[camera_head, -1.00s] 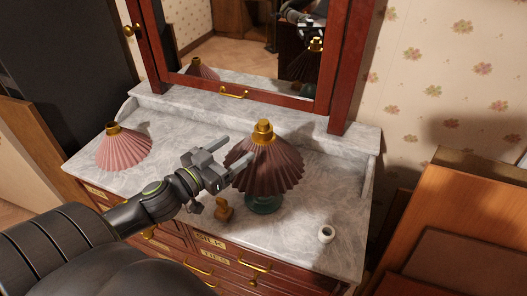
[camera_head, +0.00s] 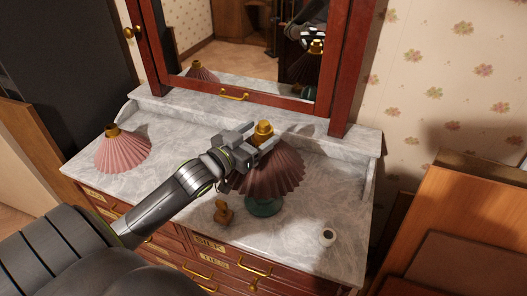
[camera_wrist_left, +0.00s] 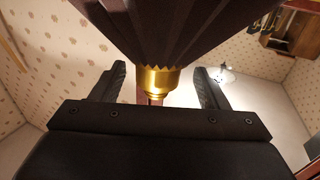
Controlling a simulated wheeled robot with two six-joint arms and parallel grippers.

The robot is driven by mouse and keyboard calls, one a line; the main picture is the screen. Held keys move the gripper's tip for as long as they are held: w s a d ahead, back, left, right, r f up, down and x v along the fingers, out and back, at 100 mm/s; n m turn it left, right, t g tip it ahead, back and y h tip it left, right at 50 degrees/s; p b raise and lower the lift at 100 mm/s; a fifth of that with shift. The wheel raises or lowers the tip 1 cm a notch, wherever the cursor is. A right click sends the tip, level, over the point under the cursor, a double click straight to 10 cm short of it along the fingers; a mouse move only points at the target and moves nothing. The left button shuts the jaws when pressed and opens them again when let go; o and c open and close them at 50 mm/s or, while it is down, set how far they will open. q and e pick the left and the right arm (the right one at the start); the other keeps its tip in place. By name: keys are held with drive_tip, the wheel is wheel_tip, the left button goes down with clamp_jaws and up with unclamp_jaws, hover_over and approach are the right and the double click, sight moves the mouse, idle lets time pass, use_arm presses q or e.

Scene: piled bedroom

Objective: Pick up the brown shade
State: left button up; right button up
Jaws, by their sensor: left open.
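The brown shade (camera_head: 278,172) is a pleated cone with a brass cap (camera_head: 264,128). It stands upright over a teal base (camera_head: 264,207) on the marble dresser top (camera_head: 170,190). My left gripper (camera_head: 264,136) is open at the shade's top, with its fingers by the brass cap. In the left wrist view, the brown shade (camera_wrist_left: 155,25) hangs in from the top edge, and its brass cap lies between the two spread fingers (camera_wrist_left: 160,88). I see gaps on both sides of the cap. My right gripper is not in view.
A pink pleated shade (camera_head: 122,152) stands at the dresser's left. A framed mirror (camera_head: 240,50) rises behind. Brown panels (camera_head: 460,230) stand at the right.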

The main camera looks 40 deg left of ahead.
sight(269, 128)
use_arm(q)
drive_tip(key=w, duration=0.4)
drive_tip(key=shift+d+p, duration=0.35)
drive_tip(key=shift+d, duration=0.05)
drive_tip(key=shift+s, duration=0.1)
drive_tip(key=shift+r, duration=0.1)
drive_tip(key=shift+c, duration=0.2)
drive_tip(key=shift+c, duration=1.3)
drive_tip(key=c, duration=1.1)
drive_tip(key=shift+o, duration=0.2)
